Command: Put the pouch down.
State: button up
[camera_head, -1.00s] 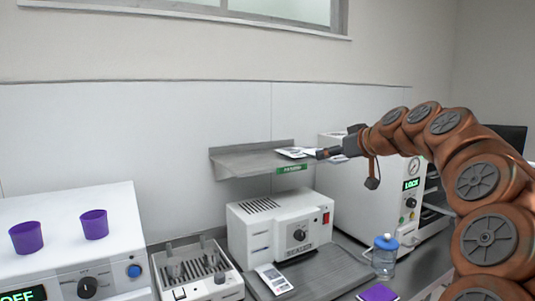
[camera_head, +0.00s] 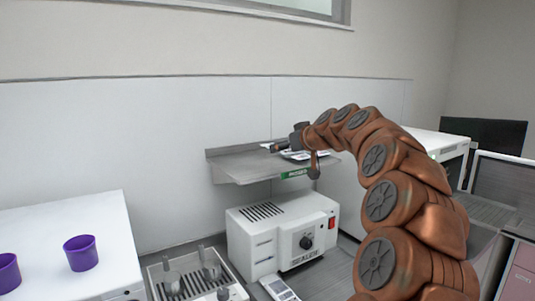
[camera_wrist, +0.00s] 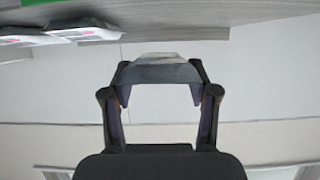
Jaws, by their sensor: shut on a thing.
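My gripper (camera_head: 280,147) is over the grey wall shelf (camera_head: 232,168), near its right part. In the wrist view, the fingers (camera_wrist: 158,82) are shut on a thin greyish pouch (camera_wrist: 158,71), seen nearly edge-on across the fingertips. In the head view only a small pale bit of it shows by the fingertips. Other white pouches (camera_head: 301,155) lie on the shelf just right of the fingertips and show at the upper left of the wrist view (camera_wrist: 84,31). I cannot tell whether the held pouch touches the shelf.
A green label (camera_head: 294,173) marks the shelf's front edge. Below stands the white sealer (camera_head: 262,238) with a printed packet (camera_head: 279,288) before it. Purple cups (camera_head: 80,253) stand on a white machine at left. The shelf's left part is bare.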

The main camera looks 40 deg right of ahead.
aim_at(272, 164)
jog(key=w, duration=0.1)
jog(key=w+a, duration=0.1)
jog(key=w, duration=0.1)
jog(key=w+p, duration=0.1)
jog(key=w, duration=0.1)
jog(key=shift+a+f, duration=0.15)
jog(key=shift+f, duration=0.1)
jog(key=shift+s+f+p, duration=0.15)
jog(key=shift+f+p, duration=0.4)
jog(key=shift+f, duration=1.2)
jog(key=shift+f, duration=0.1)
jog(key=o, duration=1)
jog(key=shift+s+r, duration=0.1)
jog(key=shift+r, duration=0.1)
jog(key=b+v, duration=0.3)
jog(key=v, duration=0.8)
jog(key=shift+s, duration=0.4)
